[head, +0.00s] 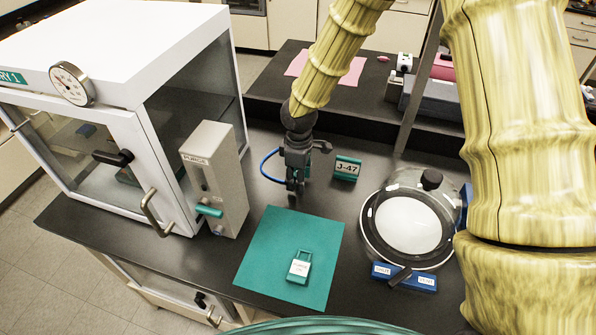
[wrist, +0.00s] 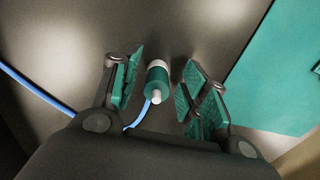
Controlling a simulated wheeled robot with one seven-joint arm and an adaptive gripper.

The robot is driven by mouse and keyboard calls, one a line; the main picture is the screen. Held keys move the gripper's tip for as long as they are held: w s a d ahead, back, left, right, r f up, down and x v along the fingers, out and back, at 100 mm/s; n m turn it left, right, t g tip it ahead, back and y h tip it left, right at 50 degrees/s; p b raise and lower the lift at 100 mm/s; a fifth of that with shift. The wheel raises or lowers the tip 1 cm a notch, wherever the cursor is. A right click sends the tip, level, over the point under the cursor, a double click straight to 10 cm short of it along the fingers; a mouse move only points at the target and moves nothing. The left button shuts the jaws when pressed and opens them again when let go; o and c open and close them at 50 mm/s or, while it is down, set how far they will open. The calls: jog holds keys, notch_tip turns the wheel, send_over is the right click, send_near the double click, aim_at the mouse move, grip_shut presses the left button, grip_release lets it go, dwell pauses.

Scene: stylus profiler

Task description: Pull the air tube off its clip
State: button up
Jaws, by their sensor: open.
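My gripper (head: 293,186) hangs over the dark bench in the head view, pointing down, left of the J-47 sign. In the wrist view my gripper (wrist: 163,72) is open, with a green-padded finger on each side. Between the fingers is a short green cylinder (wrist: 157,79) with a pale band and white tip, and gaps show on both sides of it. The blue air tube (wrist: 31,93) runs in from the left and reappears near the cylinder's white tip. In the head view the blue tube (head: 263,163) curves left of my gripper. I cannot make out the clip.
A white cabinet (head: 128,120) with a PURGE box (head: 212,170) stands left. The J-47 sign (head: 347,168) and a round glass-lidded vessel (head: 370,215) stand right.

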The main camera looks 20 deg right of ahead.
jog(key=shift+s+a+r, duration=0.1)
jog(key=shift+s+r, duration=0.25)
jog(key=shift+s, duration=0.2)
jog(key=shift+c, duration=0.2)
jog(key=shift+w+f, duration=0.65)
jog(key=shift+w, duration=0.25)
jog(key=c, duration=0.7)
jog(key=shift+w, duration=0.1)
grip_shut()
jog(key=shift+s+r, duration=0.2)
jog(key=shift+s, duration=0.05)
jog(key=o, duration=0.7)
grip_release()
jog(key=shift+d, duration=0.2)
jog(key=shift+o, duration=0.2)
jog(key=shift+s+a, duration=0.1)
jog(key=shift+s, duration=0.05)
jog(key=shift+a, duration=0.1)
jog(key=shift+r, duration=0.1)
